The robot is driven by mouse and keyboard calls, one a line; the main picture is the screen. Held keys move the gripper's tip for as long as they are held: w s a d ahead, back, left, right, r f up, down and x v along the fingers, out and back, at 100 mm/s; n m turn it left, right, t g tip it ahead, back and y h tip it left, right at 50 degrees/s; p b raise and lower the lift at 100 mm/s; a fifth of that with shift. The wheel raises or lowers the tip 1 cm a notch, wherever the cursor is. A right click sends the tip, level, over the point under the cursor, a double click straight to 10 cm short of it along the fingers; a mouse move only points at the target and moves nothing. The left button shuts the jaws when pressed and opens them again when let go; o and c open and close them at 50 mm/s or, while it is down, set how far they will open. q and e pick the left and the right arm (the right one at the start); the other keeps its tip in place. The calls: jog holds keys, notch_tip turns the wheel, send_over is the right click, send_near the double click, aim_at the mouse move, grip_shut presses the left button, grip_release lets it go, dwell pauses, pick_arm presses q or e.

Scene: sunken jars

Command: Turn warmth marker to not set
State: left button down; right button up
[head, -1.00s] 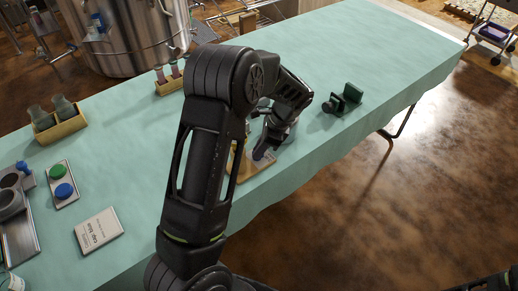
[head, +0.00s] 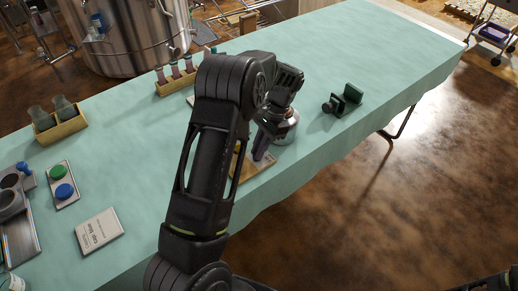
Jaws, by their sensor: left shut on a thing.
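My left gripper (head: 262,152) is low over a small tan board (head: 251,168) near the table's front edge. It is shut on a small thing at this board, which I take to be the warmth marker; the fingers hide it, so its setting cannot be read. Part of the board is behind my left arm. A squat jar with a metallic look (head: 286,128) stands just right of and behind the gripper. My right gripper is not in view.
A green bracket-like stand (head: 350,97) is right of the jar. A wooden rack (head: 180,82) with several bottles is behind my arm. A two-jar wooden holder (head: 62,127), a button plate (head: 62,186) and a white card (head: 99,231) lie left. The far right of the table is clear.

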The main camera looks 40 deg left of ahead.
pick_arm(q)
jog(key=shift+n, duration=0.4)
jog(key=c, duration=1.5)
grip_release()
jog(key=shift+w+r, duration=0.3)
jog(key=shift+r, duration=0.3)
jog(key=p+v, duration=0.3)
jog(key=v, duration=0.3)
jog(key=shift+r+p, duration=0.25)
jog(key=shift+p, duration=0.05)
